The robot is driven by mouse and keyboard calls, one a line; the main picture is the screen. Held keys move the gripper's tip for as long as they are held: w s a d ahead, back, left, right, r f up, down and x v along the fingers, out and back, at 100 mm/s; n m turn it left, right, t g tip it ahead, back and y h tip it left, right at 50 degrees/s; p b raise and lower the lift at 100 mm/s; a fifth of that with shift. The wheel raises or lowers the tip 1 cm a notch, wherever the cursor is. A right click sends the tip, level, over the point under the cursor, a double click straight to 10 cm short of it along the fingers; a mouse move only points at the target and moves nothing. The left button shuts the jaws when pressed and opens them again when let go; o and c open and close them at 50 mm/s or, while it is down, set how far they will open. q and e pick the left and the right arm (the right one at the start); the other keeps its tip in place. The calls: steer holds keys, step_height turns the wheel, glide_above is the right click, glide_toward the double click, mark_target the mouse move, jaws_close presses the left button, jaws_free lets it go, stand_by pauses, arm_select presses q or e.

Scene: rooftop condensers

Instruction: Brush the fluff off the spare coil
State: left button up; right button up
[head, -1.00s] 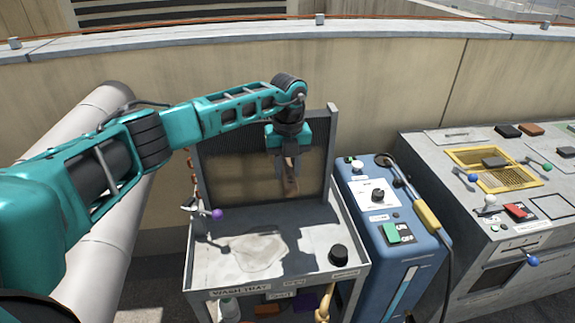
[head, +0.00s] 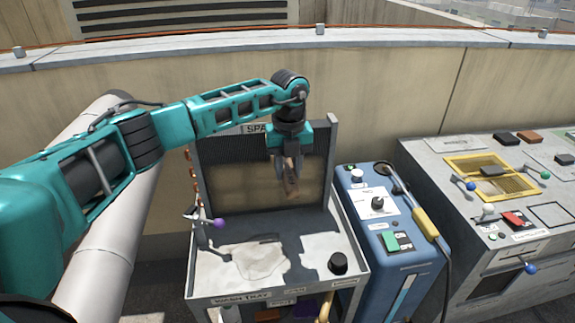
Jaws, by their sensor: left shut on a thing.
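The spare coil (head: 235,191) stands upright at the back of the wash tray, a dark finned panel in a grey frame. A tan, fluffy-looking layer covers its middle and lower face; the dark fins show bare along the top. My left gripper (head: 290,168) is in front of the coil's right half, pointing down. It is shut on a brown brush (head: 292,184), which hangs before the coil face; I cannot tell whether it touches. The brush's far side is hidden. My right gripper is out of view.
The grey wash tray (head: 210,272) has a pale wet-looking patch, a purple-knobbed lever (head: 218,223) and a black knob (head: 338,263). A blue machine (head: 408,270) stands close on the right, then a grey bench (head: 440,180) with levers. A wall runs behind.

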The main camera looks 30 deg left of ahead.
arm_select(q)
steer(key=shift+s+d, duration=0.15)
steer(key=shift+s, duration=0.05)
steer(key=shift+d+f, duration=0.1)
steer(key=shift+w+d+f+b, duration=0.5)
steer(key=shift+w+d+b, duration=0.2)
steer(key=shift+d, duration=0.1)
steer(key=shift+w+d+f+b, duration=0.45)
steer(key=shift+w+d+b, duration=0.1)
steer(key=shift+w+d, duration=0.2)
steer(key=shift+w+a+b, duration=0.6)
steer(key=shift+w, duration=0.05)
steer(key=shift+r, duration=0.15)
steer(key=shift+f+p, duration=0.8)
steer(key=shift+f, duration=0.35)
stand_by(1.8)
